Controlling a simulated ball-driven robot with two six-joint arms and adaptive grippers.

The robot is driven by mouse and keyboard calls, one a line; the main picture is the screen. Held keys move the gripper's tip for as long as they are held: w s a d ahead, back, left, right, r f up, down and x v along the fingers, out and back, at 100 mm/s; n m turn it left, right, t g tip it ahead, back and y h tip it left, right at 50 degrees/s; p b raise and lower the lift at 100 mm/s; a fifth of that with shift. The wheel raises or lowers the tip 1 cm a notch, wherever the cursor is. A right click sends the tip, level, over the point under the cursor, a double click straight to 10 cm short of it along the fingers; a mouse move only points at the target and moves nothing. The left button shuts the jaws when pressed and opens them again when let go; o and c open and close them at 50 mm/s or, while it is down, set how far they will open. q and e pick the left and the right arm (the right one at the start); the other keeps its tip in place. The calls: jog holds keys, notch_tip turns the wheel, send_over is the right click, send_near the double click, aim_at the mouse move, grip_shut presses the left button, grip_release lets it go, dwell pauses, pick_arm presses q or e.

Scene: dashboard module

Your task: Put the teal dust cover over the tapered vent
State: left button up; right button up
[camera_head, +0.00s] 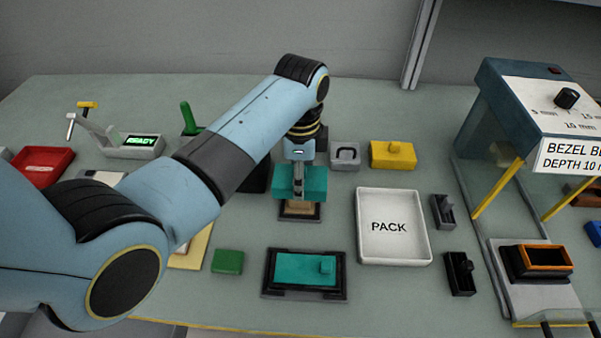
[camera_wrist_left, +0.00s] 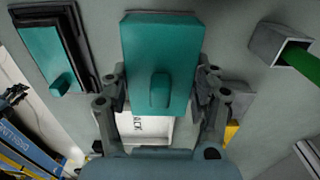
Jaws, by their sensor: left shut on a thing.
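The teal dust cover (camera_head: 314,184) is a block with a raised tab. It fills the upper middle of the left wrist view (camera_wrist_left: 160,40). My left gripper (camera_head: 298,172) is shut on it, with a finger at each side. Directly under the cover in the head view is a tan piece on a dark square base (camera_head: 299,211), which looks like the tapered vent. The cover hides its top, and I cannot tell whether the two touch. The vent is hidden in the wrist view. My right gripper is in neither view.
A teal panel in a black frame (camera_head: 305,270) lies in front of the vent, with a green block (camera_head: 228,262) left of it. The white PACK tray (camera_head: 421,250) is close on the right. A yellow block (camera_head: 392,154) and a grey block (camera_head: 345,156) stand behind.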

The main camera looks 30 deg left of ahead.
pick_arm(q)
jog(key=shift+f, duration=0.25)
jog(key=o, duration=1.2)
notch_tip(320, 180, up, 12)
